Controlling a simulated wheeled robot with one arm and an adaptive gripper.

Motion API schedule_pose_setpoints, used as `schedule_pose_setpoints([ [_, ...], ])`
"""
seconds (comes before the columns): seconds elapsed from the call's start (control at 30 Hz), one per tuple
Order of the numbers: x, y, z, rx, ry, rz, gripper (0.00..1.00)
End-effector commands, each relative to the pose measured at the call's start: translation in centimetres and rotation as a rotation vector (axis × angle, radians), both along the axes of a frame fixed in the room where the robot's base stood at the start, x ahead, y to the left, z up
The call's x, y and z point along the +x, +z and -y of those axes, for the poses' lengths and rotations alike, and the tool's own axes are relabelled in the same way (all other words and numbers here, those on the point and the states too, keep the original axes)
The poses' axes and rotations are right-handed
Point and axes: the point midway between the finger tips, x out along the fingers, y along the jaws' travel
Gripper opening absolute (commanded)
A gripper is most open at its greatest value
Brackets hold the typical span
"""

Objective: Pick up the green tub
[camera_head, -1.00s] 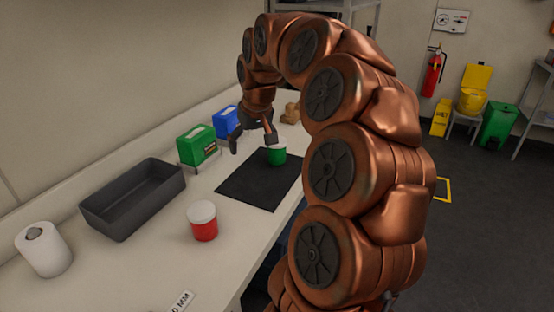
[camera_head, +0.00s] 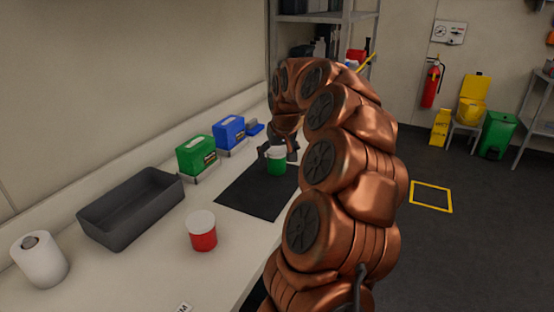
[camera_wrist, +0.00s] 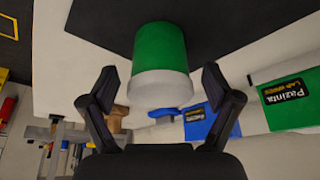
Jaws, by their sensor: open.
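The green tub (camera_head: 277,164) has a white lid and stands upright on the black mat (camera_head: 243,199) on the bench. In the wrist view the green tub (camera_wrist: 161,52) appears upside down, its white lid towards me. In the wrist view my gripper (camera_wrist: 160,88) is open, with one finger on each side of the lid's edge. Gaps show between both fingers and the tub, so it is not held.
A red tub with a white lid (camera_head: 202,231) stands nearer on the bench. A grey tray (camera_head: 121,228), a paper roll (camera_head: 39,259), a green box (camera_head: 197,156) and a blue box (camera_head: 229,132) stand along the wall side. The mat's near part is clear.

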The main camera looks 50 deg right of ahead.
Motion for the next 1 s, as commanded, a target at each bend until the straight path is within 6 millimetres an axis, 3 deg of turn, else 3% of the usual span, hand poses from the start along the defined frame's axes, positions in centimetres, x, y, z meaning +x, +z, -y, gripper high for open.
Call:
schedule_pose_setpoints([
  [0.13, 0.41, -1.44, 0.20, 0.001, 0.001, -0.003, 0.88],
  [0.37, 0.49, -1.56, 0.25, 0.000, 0.001, -0.001, 0.87],
  [1.0, 0.50, -1.53, 0.25, 0.000, 0.001, -0.001, 0.23],
])
